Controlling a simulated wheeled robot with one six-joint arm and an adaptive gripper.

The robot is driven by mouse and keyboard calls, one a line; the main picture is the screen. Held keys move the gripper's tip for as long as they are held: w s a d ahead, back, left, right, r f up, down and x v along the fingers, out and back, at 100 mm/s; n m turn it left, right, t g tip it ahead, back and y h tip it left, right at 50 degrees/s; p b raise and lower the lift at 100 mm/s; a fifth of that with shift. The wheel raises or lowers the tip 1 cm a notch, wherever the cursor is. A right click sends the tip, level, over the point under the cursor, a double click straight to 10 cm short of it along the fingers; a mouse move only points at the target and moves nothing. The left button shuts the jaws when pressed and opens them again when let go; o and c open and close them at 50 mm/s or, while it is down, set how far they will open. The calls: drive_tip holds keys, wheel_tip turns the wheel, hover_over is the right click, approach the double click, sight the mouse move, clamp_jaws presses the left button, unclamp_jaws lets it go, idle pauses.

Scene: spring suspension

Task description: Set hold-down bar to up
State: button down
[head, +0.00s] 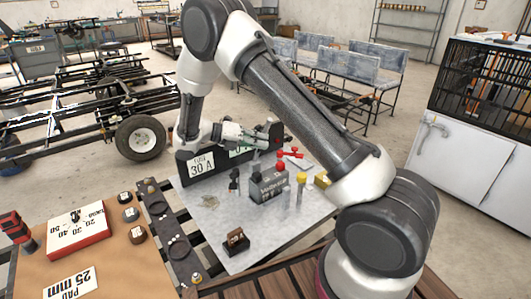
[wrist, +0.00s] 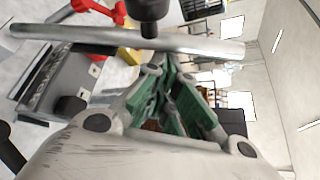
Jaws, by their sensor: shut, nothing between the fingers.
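The grey metal bar (wrist: 90,36), which I take to be the hold-down bar, crosses the upper part of the wrist view, close to the camera. A black cylindrical piece (wrist: 150,12) sits at it. Its full extent and end position are unclear. A grey clamp block (wrist: 62,88) with a red handle (wrist: 98,10) lies to the left; the head view shows the block (head: 268,189) and red handle (head: 291,154) on the plate. My gripper (head: 262,141), with green finger pads, is shut and empty above and behind the block. It also shows in the wrist view (wrist: 168,68), near the bar; contact cannot be told.
A dark panel labelled 30 A (head: 201,168) stands behind the light metal plate (head: 215,222).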

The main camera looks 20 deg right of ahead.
sight(256, 128)
drive_tip(key=w, duration=0.2)
drive_tip(key=w+a+r, duration=0.1)
drive_tip(key=w, duration=0.1)
drive_tip(key=w+r, duration=0.1)
drive_tip(key=w, duration=0.1)
drive_tip(key=shift+w+a+r, duration=0.1)
drive_tip(key=shift+a+r, duration=0.05)
drive_tip(key=shift+a, duration=0.2)
drive_tip(key=shift+w+a+r, duration=0.1)
drive_tip(key=shift+w+a, duration=0.15)
drive_tip(key=shift+w, duration=0.65)
drive_tip(key=shift+w+r, duration=0.1)
